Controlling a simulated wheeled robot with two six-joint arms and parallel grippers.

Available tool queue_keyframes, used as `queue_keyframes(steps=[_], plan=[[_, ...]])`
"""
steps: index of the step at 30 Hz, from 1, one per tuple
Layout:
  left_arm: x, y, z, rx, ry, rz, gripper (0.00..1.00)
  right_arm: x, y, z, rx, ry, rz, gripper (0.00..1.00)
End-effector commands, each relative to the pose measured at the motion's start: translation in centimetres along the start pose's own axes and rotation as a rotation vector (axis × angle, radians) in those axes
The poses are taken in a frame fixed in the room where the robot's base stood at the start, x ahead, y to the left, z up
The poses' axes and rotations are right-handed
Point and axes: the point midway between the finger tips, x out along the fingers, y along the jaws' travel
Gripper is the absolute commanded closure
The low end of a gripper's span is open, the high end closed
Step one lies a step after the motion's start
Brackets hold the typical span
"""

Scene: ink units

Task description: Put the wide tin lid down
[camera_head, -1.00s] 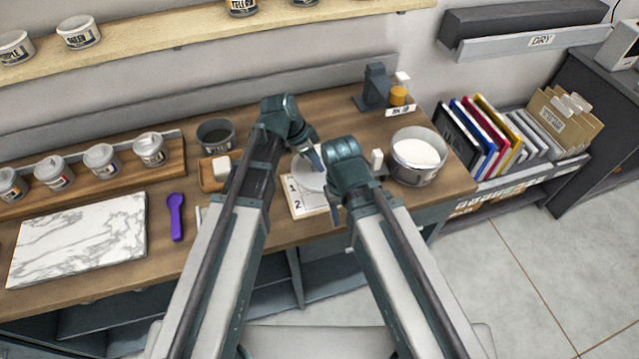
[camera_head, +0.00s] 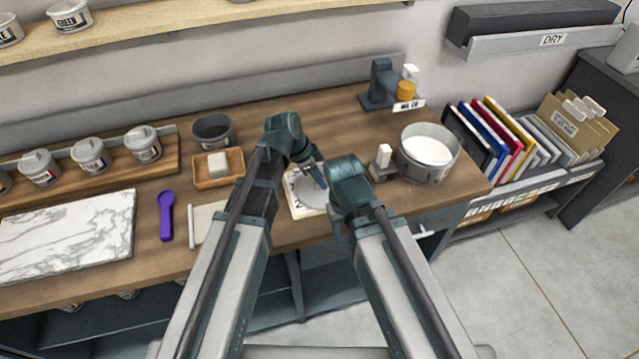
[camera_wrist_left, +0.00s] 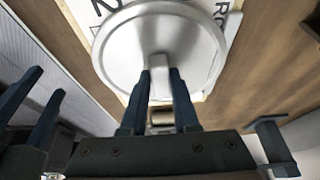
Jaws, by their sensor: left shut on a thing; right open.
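The wide tin lid (camera_head: 312,194) is a round silvery disc with a raised handle. My left gripper (camera_head: 318,178) is shut on that handle. In the left wrist view the gripper's fingers (camera_wrist_left: 160,78) stand on either side of the handle, and the lid (camera_wrist_left: 118,52) lies level over a white numbered card (camera_wrist_left: 82,12). The card (camera_head: 296,209) lies on the bench under the lid. I cannot tell whether lid and card touch. My right gripper (camera_head: 337,232) is open, empty and low beside the card's front edge; its wrist hides part of the lid.
A large round tin of white contents (camera_head: 426,168) stands at right, beside a small block with a white top (camera_head: 382,160). A wooden tray (camera_head: 207,183), dark pot (camera_head: 213,133), purple scoop (camera_head: 166,216) and marble slab (camera_head: 70,238) are left.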

Motion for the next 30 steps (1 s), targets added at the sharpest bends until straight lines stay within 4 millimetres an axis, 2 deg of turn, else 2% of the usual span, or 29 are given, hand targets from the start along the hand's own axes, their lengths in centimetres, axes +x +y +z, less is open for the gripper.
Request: queue_keyframes(steps=[11,12,16,30], plan=[[0.42,0.0,0.17,0.0,0.0,0.0,1.0,0.45,-0.04,-0.03,0.0,0.0,0.0,0.49],[0.28,0.0,0.12,0.0,0.0,0.0,0.66,0.3,-0.03,-0.02,0.0,0.0,0.0,0.49],[0.25,0.0,0.1,0.0,0.0,0.0,0.42,0.27,-0.03,-0.02,0.0,0.0,0.0,0.49],[-0.28,0.0,-0.1,0.0,0.0,0.0,0.41,-0.3,0.03,0.02,0.0,0.0,0.0,0.49]])
